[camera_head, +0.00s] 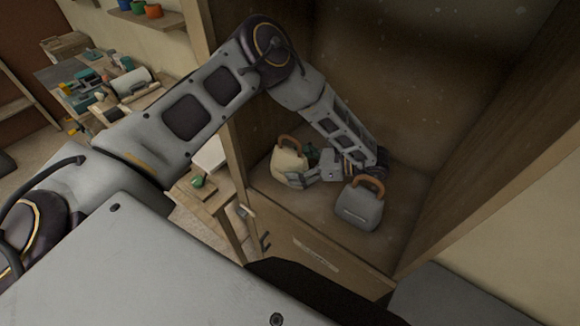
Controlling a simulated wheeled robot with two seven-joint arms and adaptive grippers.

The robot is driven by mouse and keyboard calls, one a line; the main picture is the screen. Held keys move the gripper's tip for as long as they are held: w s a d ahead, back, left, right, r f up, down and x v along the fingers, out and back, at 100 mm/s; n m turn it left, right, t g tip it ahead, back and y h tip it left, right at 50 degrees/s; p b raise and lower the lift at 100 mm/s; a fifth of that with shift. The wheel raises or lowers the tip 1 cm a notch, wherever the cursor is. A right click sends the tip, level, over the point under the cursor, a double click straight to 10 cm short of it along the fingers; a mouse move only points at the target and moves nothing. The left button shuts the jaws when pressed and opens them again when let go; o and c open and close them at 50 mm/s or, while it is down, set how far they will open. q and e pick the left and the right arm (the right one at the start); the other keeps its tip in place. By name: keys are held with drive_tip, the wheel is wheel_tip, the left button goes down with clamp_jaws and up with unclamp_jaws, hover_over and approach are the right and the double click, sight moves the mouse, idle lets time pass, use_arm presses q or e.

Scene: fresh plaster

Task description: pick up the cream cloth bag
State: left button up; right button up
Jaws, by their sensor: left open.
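The cream cloth bag (287,163) with a brown handle stands on the floor of a wooden cabinet, at its left side. My left arm reaches into the cabinet from the left. My left gripper (305,177) is open, with its fingers at the right side of the cream bag. I cannot tell whether the fingers touch the bag or lie around part of it. My right gripper is not in view.
A grey bag (358,206) with a brown handle stands right of my left gripper, close to it. The cabinet's side walls (490,130) and front edge bound the space.

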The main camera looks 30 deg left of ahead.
use_arm(q)
drive_tip(key=c, duration=1.6)
drive_tip(key=shift+w, duration=0.1)
